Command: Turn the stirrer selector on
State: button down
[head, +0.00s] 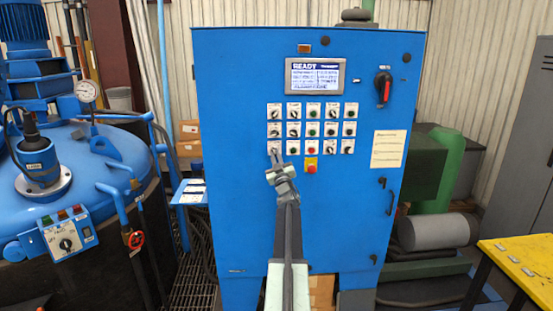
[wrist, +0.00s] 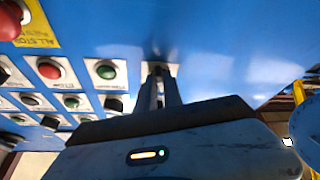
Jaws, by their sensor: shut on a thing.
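The blue control cabinet (head: 230,215) faces me, with rows of labelled selectors and buttons on its front. My gripper (head: 273,157) reaches up to the selector knob (head: 274,146) at the bottom left of these rows. The jaws are shut on this knob and largely cover it. In the wrist view my gripper (wrist: 158,75) meets the panel at the same spot, beside a green button (wrist: 106,71). The labels are too small or blurred to read, so I cannot tell the knob's name. Its pointer direction is hidden.
A red button (head: 311,147) and a red all-stop button on a yellow plate (head: 311,166) are nearby. A display reading READY (head: 316,76) is above.

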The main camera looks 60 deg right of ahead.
jog(key=shift+w+a+r+m+g+h+p, duration=0.15)
jog(key=shift+m+g+h, duration=0.7)
jog(key=shift+m, duration=1.6)
jog(key=shift+w+f+m+g+h+p, duration=0.15)
jog(key=shift+m+g+h, duration=0.35)
jog(key=shift+m+g, duration=1.35)
jog(key=shift+w+a+r+m+g+h+p, duration=0.15)
jog(key=shift+m+g+h, duration=0.45)
jog(key=shift+m, duration=2.4)
jog(key=c, duration=1.5)
grip_release()
jog(key=b+v, duration=0.2)
jog(key=v, duration=0.6)
jog(key=shift+d, duration=0.1)
